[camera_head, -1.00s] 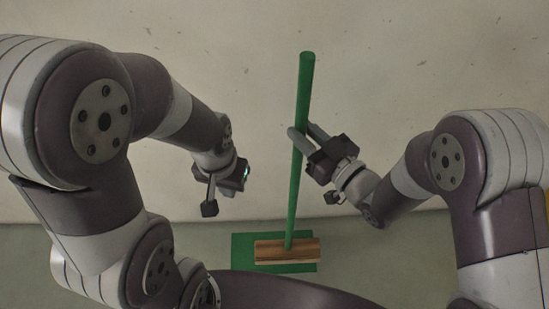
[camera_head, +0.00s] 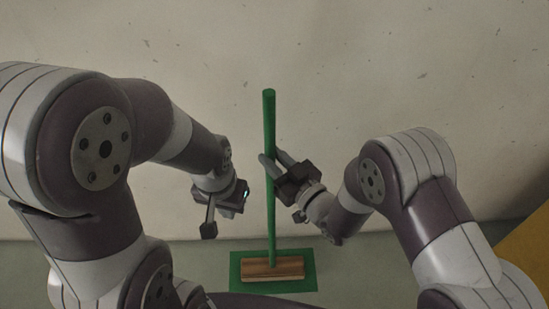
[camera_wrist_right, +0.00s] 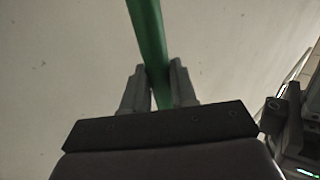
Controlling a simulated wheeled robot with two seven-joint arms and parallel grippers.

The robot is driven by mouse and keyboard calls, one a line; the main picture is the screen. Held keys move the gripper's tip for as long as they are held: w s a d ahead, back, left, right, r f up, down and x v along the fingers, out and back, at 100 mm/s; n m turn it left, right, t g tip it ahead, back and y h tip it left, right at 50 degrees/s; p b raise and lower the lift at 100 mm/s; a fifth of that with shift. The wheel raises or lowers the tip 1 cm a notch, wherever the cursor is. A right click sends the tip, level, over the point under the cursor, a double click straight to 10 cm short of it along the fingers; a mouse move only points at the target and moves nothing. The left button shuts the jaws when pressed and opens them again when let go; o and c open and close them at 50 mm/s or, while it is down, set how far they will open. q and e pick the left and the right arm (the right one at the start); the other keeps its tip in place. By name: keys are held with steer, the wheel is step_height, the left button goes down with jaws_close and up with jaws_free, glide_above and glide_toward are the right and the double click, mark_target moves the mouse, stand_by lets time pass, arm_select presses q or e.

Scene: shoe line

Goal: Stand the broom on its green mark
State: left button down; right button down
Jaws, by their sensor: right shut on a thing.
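The broom has a green handle (camera_head: 270,215) and a wooden head (camera_head: 273,269). Its handle looks close to upright in the head view, with the head down over the green mark (camera_head: 306,285). I cannot tell whether the head touches the mark. My right gripper (camera_head: 271,163) is shut on the handle at its upper middle part. In the right wrist view the handle (camera_wrist_right: 149,40) passes between the two fingers (camera_wrist_right: 158,88). My left gripper (camera_head: 209,218) hangs to the left of the handle, apart from it; its finger opening is not clear.
A pale wall (camera_head: 400,60) stands behind the broom. The grey-green floor (camera_head: 365,265) is clear right of the mark. A yellow surface (camera_head: 530,250) shows at the right edge.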

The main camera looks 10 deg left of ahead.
steer(key=shift+f, duration=0.1)
steer(key=c, duration=0.9)
jaws_free()
steer(key=shift+r, duration=0.25)
steer(key=v, duration=1.2)
steer(key=w+d+f+m+g+h, duration=0.2)
steer(key=w+d+f+m+h, duration=0.1)
steer(key=w+d+h, duration=0.5)
steer(key=s+d+m+g+h, duration=0.4)
steer(key=s+d+h, duration=0.2)
steer(key=d, duration=0.4)
steer(key=s+d+r+m+g, duration=0.2)
steer(key=s+m+g, duration=0.15)
steer(key=s, duration=0.45)
step_height(320, 180, up, 19)
steer(key=p, duration=2)
steer(key=shift+d, duration=0.2)
